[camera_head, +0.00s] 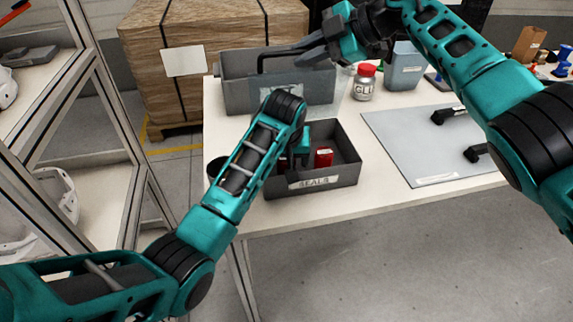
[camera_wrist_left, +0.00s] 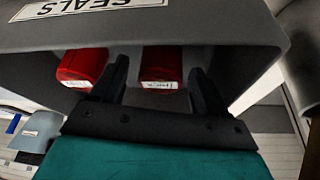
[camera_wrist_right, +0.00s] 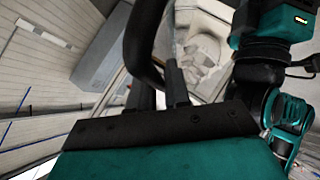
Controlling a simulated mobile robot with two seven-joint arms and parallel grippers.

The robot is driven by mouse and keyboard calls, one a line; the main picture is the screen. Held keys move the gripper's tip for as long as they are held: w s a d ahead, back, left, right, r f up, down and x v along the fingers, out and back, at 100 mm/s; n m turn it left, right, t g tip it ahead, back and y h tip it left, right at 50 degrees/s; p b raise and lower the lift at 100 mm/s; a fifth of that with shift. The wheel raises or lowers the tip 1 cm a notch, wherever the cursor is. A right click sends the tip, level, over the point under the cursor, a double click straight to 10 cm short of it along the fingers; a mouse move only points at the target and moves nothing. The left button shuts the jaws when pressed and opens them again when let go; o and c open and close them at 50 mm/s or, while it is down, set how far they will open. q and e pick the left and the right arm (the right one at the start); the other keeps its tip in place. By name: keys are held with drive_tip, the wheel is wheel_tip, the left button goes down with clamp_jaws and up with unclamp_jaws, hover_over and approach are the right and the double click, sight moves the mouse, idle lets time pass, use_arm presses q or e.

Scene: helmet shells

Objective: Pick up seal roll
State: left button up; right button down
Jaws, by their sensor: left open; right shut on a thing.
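The seals bin (camera_head: 340,180) is a dark grey open box with a "SEALS" label, near the table's front edge. A red seal roll (camera_head: 323,158) shows inside it; another is mostly hidden behind my left gripper (camera_head: 300,150). My left gripper is open and reaches down into the bin. In the left wrist view one red seal roll (camera_wrist_left: 161,65) lies between its fingers, not gripped. A second red roll (camera_wrist_left: 83,67) is outside the left finger. My right gripper (camera_head: 325,48) is shut on a dark, curved handle-like bar (camera_head: 290,51) above the larger grey bin.
A larger grey bin (camera_head: 236,86) stands behind the seals bin. A red-capped jar (camera_head: 364,84), a grey-blue container (camera_head: 404,72) and a grey mat (camera_head: 400,135) are to the right. A dark round object (camera_head: 52,181) lies left of the seals bin. Metal shelving (camera_head: 95,80) stands at left.

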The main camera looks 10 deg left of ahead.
use_arm(q)
drive_tip(key=c, duration=1.1)
drive_tip(key=shift+o, duration=0.2)
drive_tip(key=shift+r, duration=0.15)
wheel_tip(320, 180, up, 10)
drive_tip(key=shift+f, duration=0.1)
drive_tip(key=o, duration=0.4)
drive_tip(key=c, duration=0.3)
drive_tip(key=shift+r, duration=3)
